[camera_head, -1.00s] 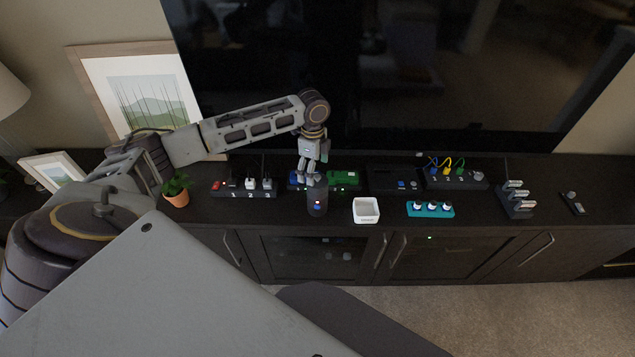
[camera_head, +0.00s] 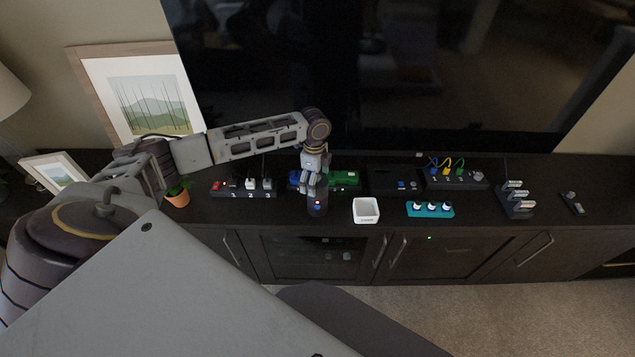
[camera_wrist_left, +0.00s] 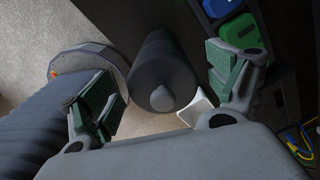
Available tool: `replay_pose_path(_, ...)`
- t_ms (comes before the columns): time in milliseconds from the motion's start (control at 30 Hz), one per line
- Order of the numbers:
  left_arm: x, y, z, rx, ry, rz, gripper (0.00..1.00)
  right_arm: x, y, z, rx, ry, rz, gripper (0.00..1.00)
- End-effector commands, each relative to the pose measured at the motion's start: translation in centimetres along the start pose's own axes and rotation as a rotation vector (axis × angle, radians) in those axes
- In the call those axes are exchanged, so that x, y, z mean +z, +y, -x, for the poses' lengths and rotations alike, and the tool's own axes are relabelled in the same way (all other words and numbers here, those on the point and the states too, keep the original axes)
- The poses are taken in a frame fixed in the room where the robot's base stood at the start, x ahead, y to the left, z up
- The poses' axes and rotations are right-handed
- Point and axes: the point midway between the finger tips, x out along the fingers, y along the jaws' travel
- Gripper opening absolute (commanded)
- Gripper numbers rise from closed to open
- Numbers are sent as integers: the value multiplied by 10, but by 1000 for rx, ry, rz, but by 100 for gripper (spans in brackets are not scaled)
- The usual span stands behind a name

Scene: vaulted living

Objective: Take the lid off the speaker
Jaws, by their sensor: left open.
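The speaker (camera_head: 317,207) is a dark upright cylinder with a small blue light, standing near the front edge of the black cabinet. My left gripper (camera_head: 314,187) is over the speaker's top. In the left wrist view its green-padded fingers (camera_wrist_left: 165,88) are open on either side of the speaker, with gaps visible. In the head view the gripper hides the lid. My right gripper is not in view.
An open white box (camera_head: 366,219) stands just right of the speaker. A teal block (camera_head: 430,209) is farther right. A black power strip (camera_head: 243,188) and a potted plant (camera_head: 177,198) are to the left. A green device (camera_head: 345,180) is behind, before the large screen (camera_head: 400,80).

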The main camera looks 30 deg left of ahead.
Motion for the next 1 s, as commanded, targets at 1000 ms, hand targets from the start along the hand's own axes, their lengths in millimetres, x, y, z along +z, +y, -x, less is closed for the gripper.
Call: replay_pose_path(1000, 0, 0, -2, 1, 0, 0, 50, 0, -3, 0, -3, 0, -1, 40)
